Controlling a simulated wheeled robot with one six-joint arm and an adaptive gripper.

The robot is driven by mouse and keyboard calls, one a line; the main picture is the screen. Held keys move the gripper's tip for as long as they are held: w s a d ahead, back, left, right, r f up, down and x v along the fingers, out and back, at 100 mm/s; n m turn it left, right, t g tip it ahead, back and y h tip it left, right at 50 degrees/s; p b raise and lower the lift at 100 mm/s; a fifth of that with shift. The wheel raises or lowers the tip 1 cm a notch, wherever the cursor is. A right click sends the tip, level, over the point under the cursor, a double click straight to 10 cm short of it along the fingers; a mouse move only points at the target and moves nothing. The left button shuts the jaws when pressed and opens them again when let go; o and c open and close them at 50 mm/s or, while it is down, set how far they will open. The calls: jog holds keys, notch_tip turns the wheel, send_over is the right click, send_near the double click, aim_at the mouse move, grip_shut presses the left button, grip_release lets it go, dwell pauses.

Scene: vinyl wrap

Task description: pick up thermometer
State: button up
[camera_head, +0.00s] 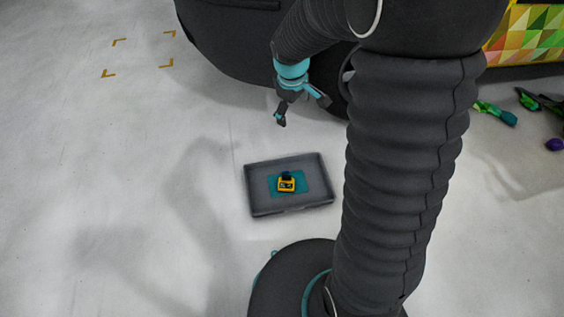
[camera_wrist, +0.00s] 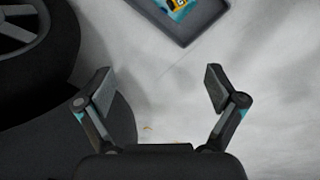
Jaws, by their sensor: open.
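A small yellow and black device, which I take to be the thermometer (camera_head: 287,184), lies on a teal patch in a dark grey tray (camera_head: 258,201) on the floor. In the wrist view the thermometer (camera_wrist: 177,4) is cut off by the top edge, with part of the tray (camera_wrist: 196,31) around it. My gripper (camera_head: 303,112) is above the floor, beyond the tray in the head view. In the wrist view my gripper (camera_wrist: 160,87) has its two fingers wide apart with nothing between them.
A dark car with a wheel (camera_wrist: 22,28) stands close beside my gripper. Its colourful wrapped panel (camera_head: 530,32), green tools (camera_head: 496,112) and a purple item (camera_head: 555,144) are at the right. Yellow corner marks (camera_head: 109,73) lie on the open floor at left.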

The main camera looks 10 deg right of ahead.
jog(key=w+a+f+n+g+b, duration=0.1)
jog(key=w+f+n, duration=0.15)
jog(key=f, duration=0.75)
jog(key=w+f+n+g+b, duration=0.15)
jog(key=w+f, duration=0.25)
jog(key=f, duration=0.6)
jog(key=n, duration=0.3)
send_near(287, 183)
notch_tip(287, 183, down, 2)
jog(key=shift+f+h+b, duration=0.1)
jog(key=shift+h+b, duration=0.3)
jog(key=shift+b, duration=0.05)
jog(key=shift+s+d+f+b, duration=0.15)
jog(key=shift+f+b, duration=0.1)
jog(key=shift+f, duration=1.35)
jog(key=shift+s+d+f+b, duration=0.1)
jog(key=shift+d+f+b, duration=0.1)
jog(key=shift+f, duration=1.45)
jog(key=shift+a, duration=0.1)
jog(key=c, duration=1.3)
